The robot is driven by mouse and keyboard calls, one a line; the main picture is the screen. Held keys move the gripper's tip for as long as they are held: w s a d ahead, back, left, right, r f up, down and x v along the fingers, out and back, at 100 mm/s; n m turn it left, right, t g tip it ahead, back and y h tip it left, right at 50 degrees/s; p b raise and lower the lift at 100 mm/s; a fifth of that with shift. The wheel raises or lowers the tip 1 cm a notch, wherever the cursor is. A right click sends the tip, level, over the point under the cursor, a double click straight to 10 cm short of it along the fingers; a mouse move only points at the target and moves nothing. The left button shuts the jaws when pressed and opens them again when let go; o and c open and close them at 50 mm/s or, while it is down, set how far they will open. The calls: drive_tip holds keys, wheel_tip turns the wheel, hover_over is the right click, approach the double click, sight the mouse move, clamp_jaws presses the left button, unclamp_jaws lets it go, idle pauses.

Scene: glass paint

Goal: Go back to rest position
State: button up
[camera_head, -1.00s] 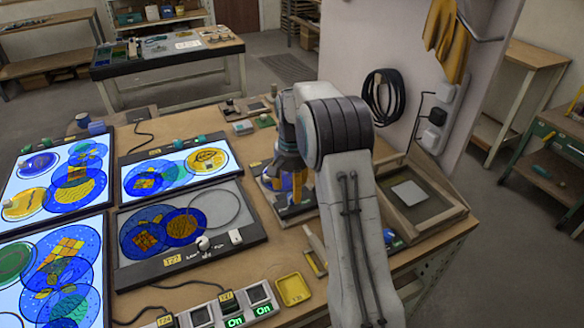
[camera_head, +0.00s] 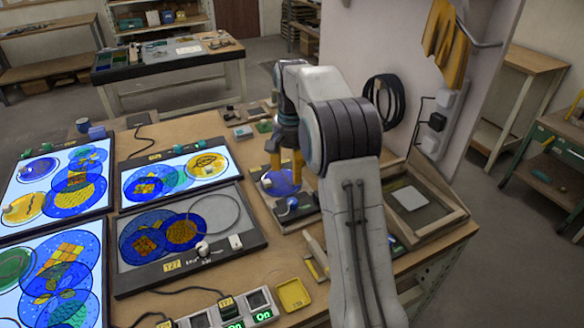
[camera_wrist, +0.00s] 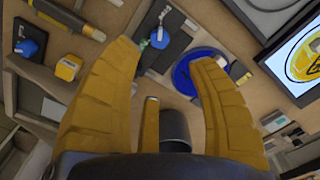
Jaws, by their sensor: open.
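My gripper (camera_head: 285,160) has yellow fingers and hangs over the workbench, just above a dark fixture with a round blue glass piece (camera_head: 284,183). In the wrist view my gripper (camera_wrist: 165,56) is spread open with nothing between its fingers. The blue piece (camera_wrist: 188,84) lies below, partly hidden by the right finger. A blue-topped knob (camera_wrist: 159,39) stands beside it on the dark fixture. My arm hides part of the bench in the head view.
Lit panels with coloured glass discs fill the left of the bench, with an unlit panel (camera_head: 150,272) nearer. A yellow tray (camera_head: 293,294) lies in front. A wooden frame (camera_head: 452,212) stands at right, near the wall (camera_head: 385,40) with a coiled black cable (camera_head: 384,100).

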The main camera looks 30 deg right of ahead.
idle(0.3)
wheel_tip(320, 180, down, 4)
drive_tip(key=n, duration=0.3)
drive_tip(key=shift+w+r, duration=0.15)
drive_tip(key=shift+r, duration=0.1)
drive_tip(key=s+a+f+n, duration=0.1)
drive_tip(key=s+f+n, duration=0.1)
drive_tip(key=s+f, duration=0.3)
drive_tip(key=s+a+r+n+t, duration=0.1)
drive_tip(key=s+a+r, duration=0.2)
drive_tip(key=s, duration=0.5)
drive_tip(key=s+a+r+n+t, duration=0.1)
drive_tip(key=s+a+r, duration=0.2)
drive_tip(key=s, duration=0.5)
drive_tip(key=s+a+r+n+t, duration=0.1)
drive_tip(key=s+a+r, duration=0.2)
drive_tip(key=s, duration=0.5)
drive_tip(key=shift+s+a+r+t, duration=0.2)
drive_tip(key=shift+a+r+t, duration=0.15)
drive_tip(key=shift+r, duration=0.55)
